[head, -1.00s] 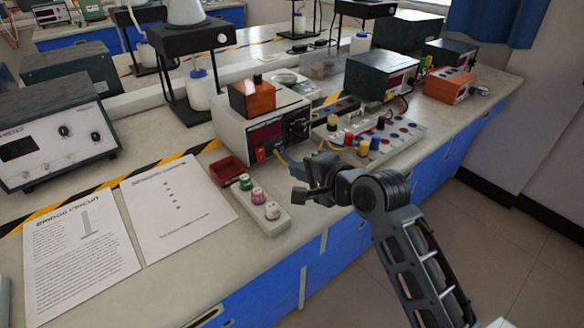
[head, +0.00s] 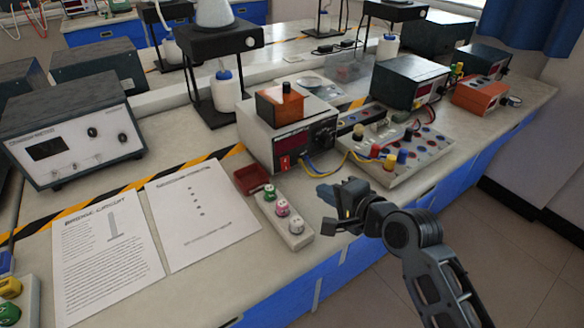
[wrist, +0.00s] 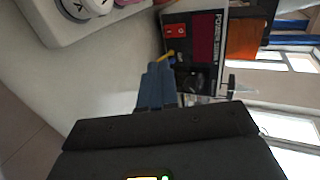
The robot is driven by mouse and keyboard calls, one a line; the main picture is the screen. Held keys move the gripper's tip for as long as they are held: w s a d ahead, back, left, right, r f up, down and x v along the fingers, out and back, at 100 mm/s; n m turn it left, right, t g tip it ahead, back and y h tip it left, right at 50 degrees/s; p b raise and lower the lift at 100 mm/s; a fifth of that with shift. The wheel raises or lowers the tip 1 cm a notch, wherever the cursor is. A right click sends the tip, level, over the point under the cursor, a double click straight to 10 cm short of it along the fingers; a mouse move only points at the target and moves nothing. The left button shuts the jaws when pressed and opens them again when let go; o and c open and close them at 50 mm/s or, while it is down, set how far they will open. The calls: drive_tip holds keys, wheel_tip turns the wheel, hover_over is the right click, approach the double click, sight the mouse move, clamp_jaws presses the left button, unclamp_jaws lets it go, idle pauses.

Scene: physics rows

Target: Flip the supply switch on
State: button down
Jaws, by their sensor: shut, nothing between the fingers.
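The power supply (head: 308,142) is a pale box with a dark front panel, standing on the bench. Its red rocker switch (head: 285,162) is at the lower left of the panel. In the wrist view the red switch (wrist: 175,30) shows beside the dark red display, with light marks on it. I cannot tell its position surely. My gripper (head: 326,192) is shut and empty, in front of the supply, below and right of the switch in the head view. Its bluish fingers (wrist: 157,85) point toward the panel in the wrist view, apart from the switch.
Yellow and blue leads (head: 335,168) run from the panel to a terminal board (head: 400,155) on the right. A block with coloured knobs (head: 297,236) and a red tray (head: 250,179) lie left of my gripper. An orange box (head: 280,103) sits on the supply.

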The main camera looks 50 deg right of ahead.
sight(286, 170)
drive_tip(key=x, duration=0.9)
drive_tip(key=r+p+x, duration=0.1)
drive_tip(key=x, duration=0.3)
drive_tip(key=shift+w+d+f, duration=0.1)
drive_tip(key=shift+w+d, duration=0.05)
drive_tip(key=shift+w, duration=0.45)
drive_tip(key=shift+w+f+b, duration=0.1)
drive_tip(key=shift+f+b, duration=0.15)
drive_tip(key=shift+b, duration=0.15)
drive_tip(key=shift+w+d+r+t, duration=0.1)
drive_tip(key=shift+t, duration=0.2)
drive_tip(key=shift+r, duration=0.25)
